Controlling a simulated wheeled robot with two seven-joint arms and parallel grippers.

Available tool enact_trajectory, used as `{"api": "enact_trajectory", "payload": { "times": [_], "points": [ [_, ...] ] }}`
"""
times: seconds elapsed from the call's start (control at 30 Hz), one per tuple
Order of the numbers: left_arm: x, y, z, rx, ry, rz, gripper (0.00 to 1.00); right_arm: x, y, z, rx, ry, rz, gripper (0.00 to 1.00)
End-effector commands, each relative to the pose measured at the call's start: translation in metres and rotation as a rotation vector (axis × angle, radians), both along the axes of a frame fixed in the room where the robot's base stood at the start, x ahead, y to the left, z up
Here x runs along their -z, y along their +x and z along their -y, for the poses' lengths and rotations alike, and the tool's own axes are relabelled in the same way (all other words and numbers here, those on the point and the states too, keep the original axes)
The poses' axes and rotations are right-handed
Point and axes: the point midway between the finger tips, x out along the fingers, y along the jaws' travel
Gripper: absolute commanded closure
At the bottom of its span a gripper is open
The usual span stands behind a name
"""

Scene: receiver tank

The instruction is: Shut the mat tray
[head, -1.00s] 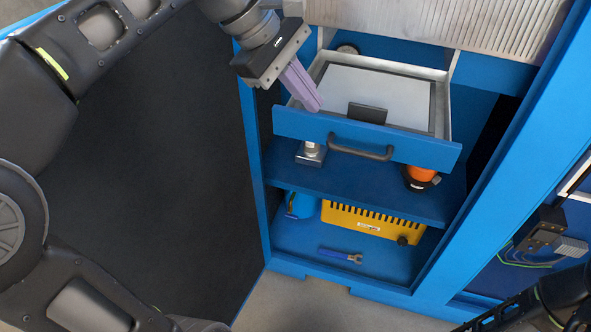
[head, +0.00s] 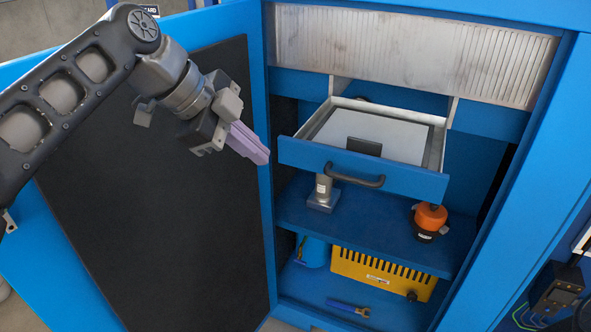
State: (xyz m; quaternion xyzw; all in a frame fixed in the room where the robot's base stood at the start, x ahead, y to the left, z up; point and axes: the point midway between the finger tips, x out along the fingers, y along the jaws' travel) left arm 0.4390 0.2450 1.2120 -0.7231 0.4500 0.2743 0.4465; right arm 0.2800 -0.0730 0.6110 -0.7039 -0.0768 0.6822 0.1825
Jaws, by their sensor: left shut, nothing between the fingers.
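The mat tray (head: 362,172) is a drawer with a blue front and a dark bar handle (head: 354,178), pulled out of the blue cabinet under the metal panel. Inside it lie a light grey mat (head: 385,135) and a small black block (head: 364,147). My left gripper (head: 262,156) has pale purple fingers, shut and empty. In the picture it is left of the tray front, apart from it, in front of the open door's edge. My right gripper is not in view.
The cabinet's open door (head: 150,190) fills the left. Below the tray, a shelf holds a grey metal stand (head: 323,190) and an orange-and-black item (head: 430,220). Lower down are a yellow box (head: 383,274), a blue container (head: 313,252) and a blue-handled wrench (head: 348,307).

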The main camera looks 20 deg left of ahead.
Motion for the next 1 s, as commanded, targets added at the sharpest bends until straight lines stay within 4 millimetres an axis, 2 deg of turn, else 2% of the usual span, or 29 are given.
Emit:
{"api": "enact_trajectory", "payload": {
  "times": [0.13,0.57,0.77,1.0],
  "points": [
    [0.0,0.0,0.0,0.05,0.028,0.025,1.0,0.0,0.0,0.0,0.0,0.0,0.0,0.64],
    [0.006,0.003,0.003,0.048,0.026,0.021,1.0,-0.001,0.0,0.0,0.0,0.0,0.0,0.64],
    [0.025,0.013,0.012,0.048,0.027,0.019,1.0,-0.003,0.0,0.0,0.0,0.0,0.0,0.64],
    [0.062,0.034,0.032,0.048,0.026,0.018,1.0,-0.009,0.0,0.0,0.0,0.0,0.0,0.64]
  ]
}}
